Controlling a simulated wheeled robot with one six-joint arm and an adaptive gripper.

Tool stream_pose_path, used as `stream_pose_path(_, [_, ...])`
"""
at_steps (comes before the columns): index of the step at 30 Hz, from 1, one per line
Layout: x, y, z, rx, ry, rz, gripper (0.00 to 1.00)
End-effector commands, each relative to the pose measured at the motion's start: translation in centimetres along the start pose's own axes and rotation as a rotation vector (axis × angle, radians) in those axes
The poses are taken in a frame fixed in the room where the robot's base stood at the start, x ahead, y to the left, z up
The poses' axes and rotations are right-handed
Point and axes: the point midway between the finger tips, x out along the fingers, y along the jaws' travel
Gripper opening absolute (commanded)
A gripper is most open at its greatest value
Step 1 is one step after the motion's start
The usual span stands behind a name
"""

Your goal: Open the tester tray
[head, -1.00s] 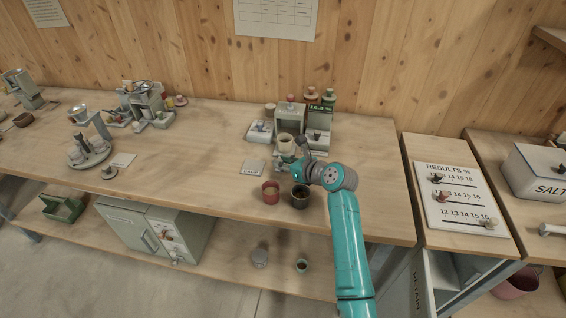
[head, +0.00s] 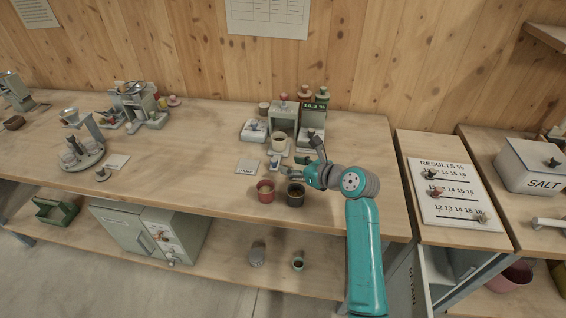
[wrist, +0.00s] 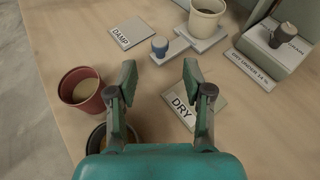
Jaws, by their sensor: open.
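The grey tester (head: 284,112) stands at the back of the bench, with a readout of about 15.3 % (head: 315,105). A pale tray (wrist: 178,47) with a blue knob (wrist: 160,46) lies in front of it, and a cream cup (wrist: 206,18) stands at its far part. The cup also shows in the head view (head: 278,141). How far the tray is out of the tester is hard to tell. My gripper (wrist: 160,75) is open and empty. In the wrist view the knob appears just beyond the gap between its fingertips, apart from them.
A red cup (wrist: 80,88) and a dark cup (head: 295,194) stand near the bench's front edge. A DAMP card (wrist: 127,33) and a DRY card (wrist: 190,108) lie flat. A grey block with a dark knob (wrist: 282,38) is at right.

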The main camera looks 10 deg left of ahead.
Motion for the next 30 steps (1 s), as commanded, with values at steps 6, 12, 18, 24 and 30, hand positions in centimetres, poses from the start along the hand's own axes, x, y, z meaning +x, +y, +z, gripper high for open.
stream_pose_path(6, [-3.4, -0.1, 0.0, 0.000, -0.001, -0.001, 0.51])
stream_pose_path(12, [-4.6, 0.0, 0.0, 0.000, 0.000, 0.000, 0.51])
stream_pose_path(18, [-4.7, 0.0, 0.0, 0.000, 0.000, 0.000, 0.51])
stream_pose_path(24, [-4.7, 0.0, 0.0, 0.000, 0.000, 0.000, 0.51])
stream_pose_path(30, [-4.7, 0.0, 0.0, 0.000, 0.000, 0.000, 0.51])
